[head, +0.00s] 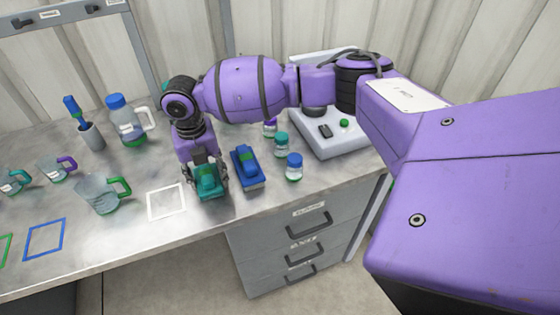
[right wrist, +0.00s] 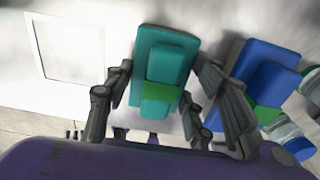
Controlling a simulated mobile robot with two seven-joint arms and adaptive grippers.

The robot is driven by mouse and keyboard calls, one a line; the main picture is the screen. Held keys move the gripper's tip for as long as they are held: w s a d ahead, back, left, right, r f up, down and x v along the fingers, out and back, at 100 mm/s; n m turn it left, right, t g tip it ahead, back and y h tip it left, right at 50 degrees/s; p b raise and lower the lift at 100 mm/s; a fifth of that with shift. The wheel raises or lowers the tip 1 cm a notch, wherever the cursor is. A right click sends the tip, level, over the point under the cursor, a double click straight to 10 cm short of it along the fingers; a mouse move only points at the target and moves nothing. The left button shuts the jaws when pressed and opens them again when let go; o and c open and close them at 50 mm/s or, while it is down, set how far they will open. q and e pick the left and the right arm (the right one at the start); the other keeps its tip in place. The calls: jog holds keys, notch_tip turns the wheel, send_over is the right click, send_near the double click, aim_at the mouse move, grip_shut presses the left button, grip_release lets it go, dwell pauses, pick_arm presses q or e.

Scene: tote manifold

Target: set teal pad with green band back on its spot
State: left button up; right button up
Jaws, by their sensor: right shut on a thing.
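The teal pad with a green band (head: 208,183) is between the fingers of my right gripper (head: 206,177), near the front of the bench. In the right wrist view the teal pad (right wrist: 165,65) stands out between the two fingers (right wrist: 162,75), with its green band across the lower part. My right gripper is shut on it. I cannot tell whether the pad touches the bench top. A white square outline (head: 166,203) lies empty just left of the pad; it also shows in the right wrist view (right wrist: 40,50). My left gripper is out of view.
A blue pad (head: 247,167) lies close to the right, with jars (head: 294,168) beyond it. A beaker with a green handle (head: 103,194) stands left of the white outline. Blue (head: 45,238) and green outlines lie further left. The bench's front edge is near.

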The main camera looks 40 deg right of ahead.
aim_at(205, 172)
jog(key=shift+f, duration=0.2)
jog(key=o, duration=1)
jog(key=shift+r, duration=0.6)
notch_tip(205, 172, up, 12)
jog(key=shift+f, duration=0.25)
jog(key=shift+f, duration=0.1)
